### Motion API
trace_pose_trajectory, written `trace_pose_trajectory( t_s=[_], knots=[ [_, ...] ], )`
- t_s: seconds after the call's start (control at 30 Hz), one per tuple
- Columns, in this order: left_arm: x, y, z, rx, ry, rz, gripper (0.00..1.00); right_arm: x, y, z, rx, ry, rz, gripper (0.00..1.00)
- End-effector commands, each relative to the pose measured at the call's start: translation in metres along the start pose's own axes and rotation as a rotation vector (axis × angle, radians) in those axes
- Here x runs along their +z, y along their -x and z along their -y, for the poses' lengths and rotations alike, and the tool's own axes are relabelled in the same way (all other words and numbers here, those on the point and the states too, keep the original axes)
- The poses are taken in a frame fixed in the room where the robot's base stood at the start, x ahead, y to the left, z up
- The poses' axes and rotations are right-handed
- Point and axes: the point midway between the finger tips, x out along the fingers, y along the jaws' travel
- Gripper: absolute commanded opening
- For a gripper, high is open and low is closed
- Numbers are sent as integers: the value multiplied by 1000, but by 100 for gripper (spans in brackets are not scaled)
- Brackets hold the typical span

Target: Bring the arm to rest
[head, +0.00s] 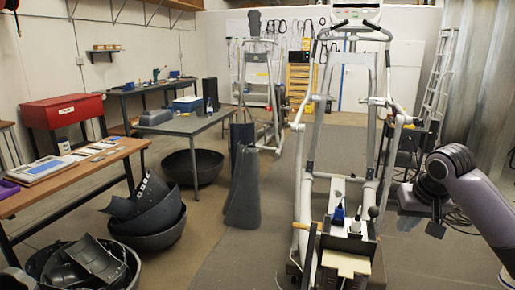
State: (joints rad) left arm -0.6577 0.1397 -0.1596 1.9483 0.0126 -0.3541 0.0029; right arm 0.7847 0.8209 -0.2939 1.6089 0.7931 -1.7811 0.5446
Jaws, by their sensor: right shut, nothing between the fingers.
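My right arm comes in from the right edge, grey and dark, bent at a dark joint. My right gripper (436,229) hangs at the end of it, pointing down, to the right of the near elliptical machine (335,190). It is shut and holds nothing. It looks apart from the machine, though the gap in depth is hard to judge. My left gripper is not in view.
A wooden bench (75,178) and a grey table (185,123) stand at the left. Black bins (150,235) holding dark covers sit on the floor. A second elliptical (257,90) stands behind. A ladder (438,75) leans at the right.

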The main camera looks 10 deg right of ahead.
Motion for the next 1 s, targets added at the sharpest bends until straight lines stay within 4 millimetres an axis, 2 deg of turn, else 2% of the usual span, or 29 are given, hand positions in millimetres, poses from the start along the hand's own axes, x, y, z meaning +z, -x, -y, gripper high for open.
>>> trace_pose_trajectory(
  t_s=[0.03, 0.2, 0.4, 0.5, 0.6, 0.73, 0.87, 1.0],
  knots=[
    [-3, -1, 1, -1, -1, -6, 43, 11, -22, 11, -15, 34, -3, 0],
    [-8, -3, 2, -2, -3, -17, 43, 52, -88, 47, -79, 149, -56, 0],
    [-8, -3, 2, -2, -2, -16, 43, 117, -149, 84, -165, 262, -133, 0],
    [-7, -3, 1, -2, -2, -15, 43, 154, -170, 99, -207, 305, -173, 0],
    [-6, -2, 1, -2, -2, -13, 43, 192, -185, 111, -246, 341, -217, 0],
    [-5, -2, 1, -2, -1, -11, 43, 243, -196, 122, -286, 377, -278, 0],
    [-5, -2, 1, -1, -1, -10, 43, 292, -197, 129, -311, 403, -342, 0],
    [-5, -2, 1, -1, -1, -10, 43, 337, -189, 130, -320, 427, -411, 0]
  ],
)
